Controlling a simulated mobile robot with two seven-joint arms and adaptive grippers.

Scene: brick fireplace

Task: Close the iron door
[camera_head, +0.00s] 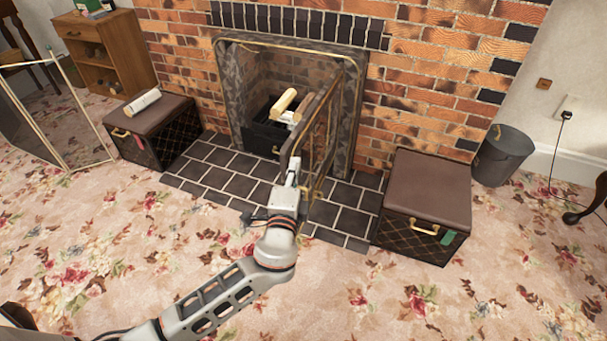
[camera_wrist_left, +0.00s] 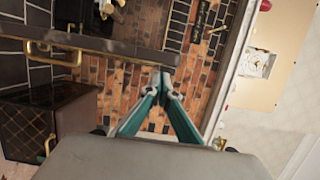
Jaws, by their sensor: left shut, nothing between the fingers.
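The iron door (camera_head: 318,135) stands open at the right side of the fireplace opening and juts out over the dark hearth tiles. It has a dark frame with thin brass-coloured bars. My left gripper (camera_head: 293,174) is shut and empty, at the door's free front edge. In the left wrist view, the shut fingertips (camera_wrist_left: 162,80) are close to a dark bar of the door frame (camera_wrist_left: 100,45), but I cannot tell whether they touch it. A brass handle (camera_wrist_left: 55,50) shows at the left there. My right gripper is not in view.
The fireplace holds a dark grate (camera_head: 262,135) with pale logs (camera_head: 284,103). A grey bucket (camera_head: 502,155) stands far right. The floral carpet in front is clear.

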